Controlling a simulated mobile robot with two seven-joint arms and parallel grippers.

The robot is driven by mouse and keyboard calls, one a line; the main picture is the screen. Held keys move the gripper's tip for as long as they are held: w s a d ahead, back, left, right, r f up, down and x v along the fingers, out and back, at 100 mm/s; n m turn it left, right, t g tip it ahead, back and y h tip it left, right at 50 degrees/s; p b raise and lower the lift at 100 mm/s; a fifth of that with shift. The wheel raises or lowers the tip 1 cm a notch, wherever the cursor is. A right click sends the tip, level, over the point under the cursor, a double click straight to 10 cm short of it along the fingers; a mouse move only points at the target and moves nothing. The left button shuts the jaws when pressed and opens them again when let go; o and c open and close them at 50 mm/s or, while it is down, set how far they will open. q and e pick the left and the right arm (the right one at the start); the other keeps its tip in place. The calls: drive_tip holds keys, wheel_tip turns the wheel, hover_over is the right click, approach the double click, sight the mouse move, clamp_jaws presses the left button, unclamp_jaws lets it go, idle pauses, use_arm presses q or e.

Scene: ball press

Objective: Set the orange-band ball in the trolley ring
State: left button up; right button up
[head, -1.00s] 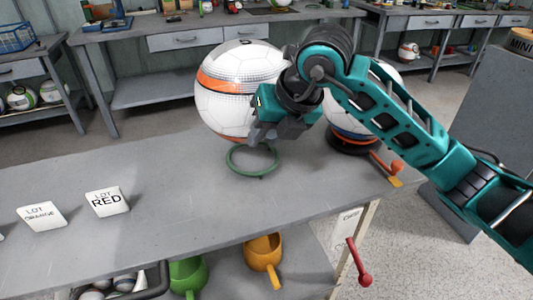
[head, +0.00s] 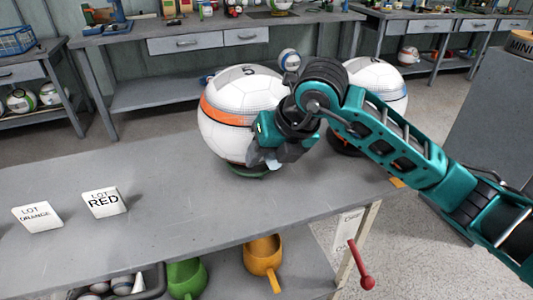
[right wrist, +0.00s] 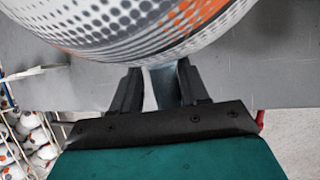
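The large white ball with the orange band (head: 222,108) rests low over the green ring (head: 240,170) on the grey bench, hiding most of it. My right gripper (head: 266,158) is at the ball's lower right side, close against it. In the right wrist view the dotted ball (right wrist: 130,28) spans the top and hides the fingertips. The two dark fingers (right wrist: 160,85) stand apart there with a pale grey strip between them. I cannot tell whether that strip is gripped. My left gripper is out of view.
A second large white ball (head: 378,82) stands behind my right arm on a dark base. Cards reading LOT ORANGE (head: 38,217) and LOT RED (head: 104,201) stand on the bench's left part. Bare bench top lies between them and the orange-band ball. A red-knobbed lever (head: 360,265) sticks out at the front right.

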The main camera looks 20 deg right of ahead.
drive_tip(key=shift+o, duration=1)
drive_tip(key=shift+r, duration=0.1)
drive_tip(key=shift+r+p, duration=0.5)
drive_tip(key=p+v, duration=0.1)
drive_tip(key=v, duration=1)
drive_tip(key=shift+s+r+p, duration=0.15)
drive_tip(key=shift+r+p, duration=0.1)
drive_tip(key=shift+p, duration=0.1)
drive_tip(key=shift+s+d, duration=0.1)
drive_tip(key=shift+d, duration=0.1)
